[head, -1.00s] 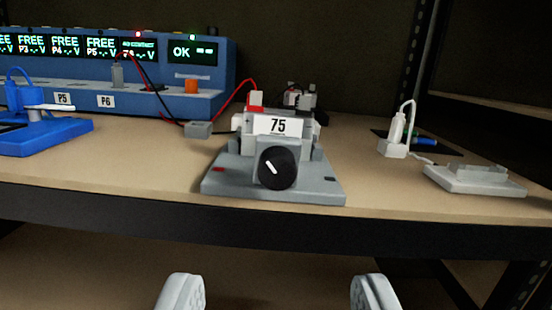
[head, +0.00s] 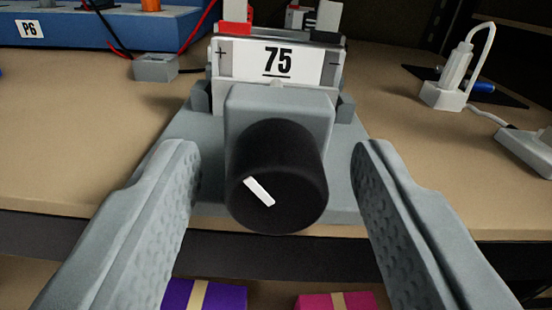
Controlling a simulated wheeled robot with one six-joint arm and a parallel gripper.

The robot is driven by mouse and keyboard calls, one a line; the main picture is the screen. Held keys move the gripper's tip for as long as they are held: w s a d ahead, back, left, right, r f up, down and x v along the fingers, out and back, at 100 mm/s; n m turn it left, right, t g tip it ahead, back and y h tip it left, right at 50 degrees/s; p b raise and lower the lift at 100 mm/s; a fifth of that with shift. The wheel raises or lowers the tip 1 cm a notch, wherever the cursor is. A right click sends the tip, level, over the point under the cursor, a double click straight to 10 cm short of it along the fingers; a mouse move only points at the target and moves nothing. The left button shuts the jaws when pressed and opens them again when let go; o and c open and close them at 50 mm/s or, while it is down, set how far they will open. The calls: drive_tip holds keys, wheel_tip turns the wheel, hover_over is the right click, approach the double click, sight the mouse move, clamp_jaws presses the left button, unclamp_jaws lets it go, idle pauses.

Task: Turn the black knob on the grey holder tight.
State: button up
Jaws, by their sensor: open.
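The black knob (head: 278,178) faces me on the front of the grey holder (head: 350,192), near the shelf's front edge. A white mark on the knob slants from upper left to lower right. Behind the knob, the holder carries a white part labelled 75 (head: 277,62), with a red piece at its upper left. My gripper (head: 277,165) is open, with one finger on each side of the knob. A gap shows between each finger and the knob, and the jaws hold nothing.
A blue unit labelled P6 (head: 100,25) stands at the back left, with red and black leads running to a small grey block (head: 155,67). A white stand with a cable (head: 450,80) is at the right. Purple (head: 203,294) and pink (head: 338,301) boxes lie below the shelf edge.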

drive_tip(key=c, duration=1)
drive_tip(key=shift+o, duration=0.2)
drive_tip(key=shift+m, duration=0.4)
drive_tip(key=m, duration=0.3)
drive_tip(key=shift+m, duration=2)
